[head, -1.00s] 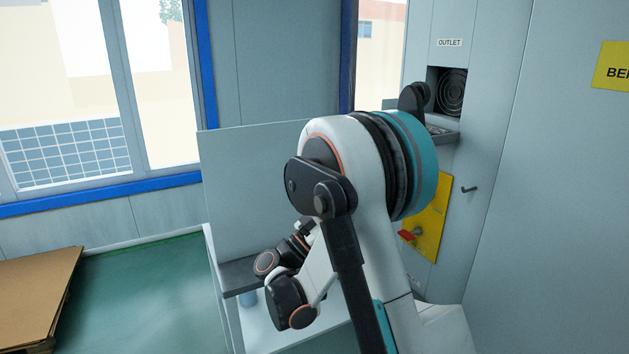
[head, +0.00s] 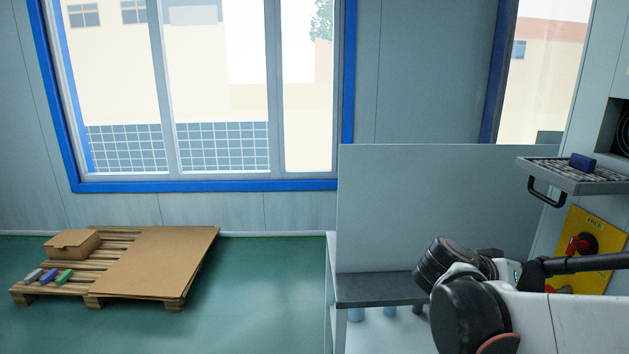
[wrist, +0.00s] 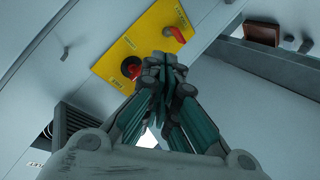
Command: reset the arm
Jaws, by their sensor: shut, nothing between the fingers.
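My gripper (wrist: 165,68) shows in the wrist view with its fingers drawn together and nothing between them. It appears in front of the yellow panel (wrist: 118,58), which carries a red handle (wrist: 174,35) and a red and black knob (wrist: 131,67). I cannot tell whether the fingertips touch the panel. In the head view my arm (head: 470,305) is folded low at the right. It partly hides the yellow panel (head: 603,232) with its red knob (head: 577,245). The gripper itself does not show clearly there.
A grated tray (head: 560,180) with a handle and a blue block (head: 582,162) juts from the right wall. A grey partition (head: 430,205) and dark ledge (head: 375,290) stand near my arm. A pallet (head: 95,287) holds a carton (head: 72,243). Green floor (head: 270,290) is clear between.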

